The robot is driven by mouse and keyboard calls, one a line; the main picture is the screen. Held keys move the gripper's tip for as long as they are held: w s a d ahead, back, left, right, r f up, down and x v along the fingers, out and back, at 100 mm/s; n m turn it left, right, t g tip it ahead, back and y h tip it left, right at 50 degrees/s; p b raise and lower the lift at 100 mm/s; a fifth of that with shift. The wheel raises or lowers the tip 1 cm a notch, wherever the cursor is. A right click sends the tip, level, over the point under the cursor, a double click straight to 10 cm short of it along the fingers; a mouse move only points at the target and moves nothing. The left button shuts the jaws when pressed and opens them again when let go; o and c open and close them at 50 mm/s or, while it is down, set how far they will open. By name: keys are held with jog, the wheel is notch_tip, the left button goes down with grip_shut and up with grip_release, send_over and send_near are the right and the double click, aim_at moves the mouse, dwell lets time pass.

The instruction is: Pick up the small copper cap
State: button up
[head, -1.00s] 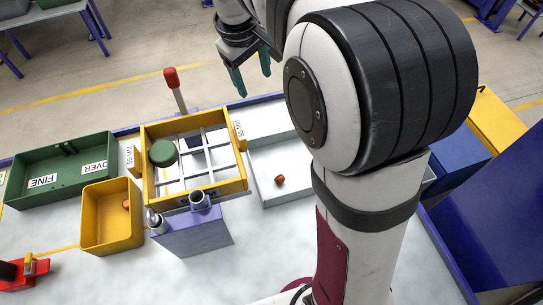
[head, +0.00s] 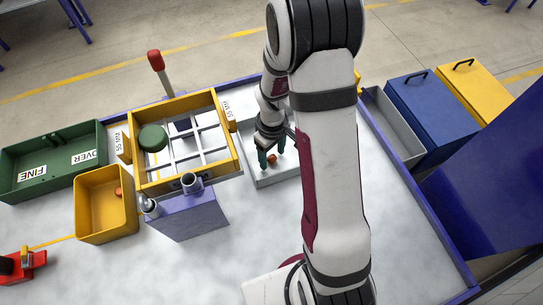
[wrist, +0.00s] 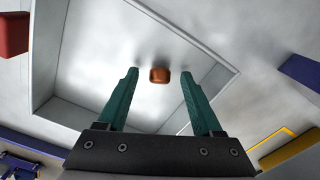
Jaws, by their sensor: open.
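The small copper cap (head: 272,158) lies on the floor of a shallow white tray (head: 262,183). In the wrist view the cap (wrist: 159,75) sits just beyond the fingertips and between their lines. My gripper (head: 271,164) is over the tray with its two teal fingers pointing down, one on each side of the cap as the head view shows it. In the wrist view my gripper (wrist: 159,82) is open and nothing is between the fingers. My arm hides the right part of the tray in the head view.
A yellow bin (head: 105,232) holds an orange piece. A green tray (head: 50,190) lies farther left. Blue (head: 430,110) and yellow (head: 490,85) boxes stand right.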

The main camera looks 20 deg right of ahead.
jog(key=shift+f, duration=0.35)
grip_shut()
jog(key=shift+r, duration=0.15)
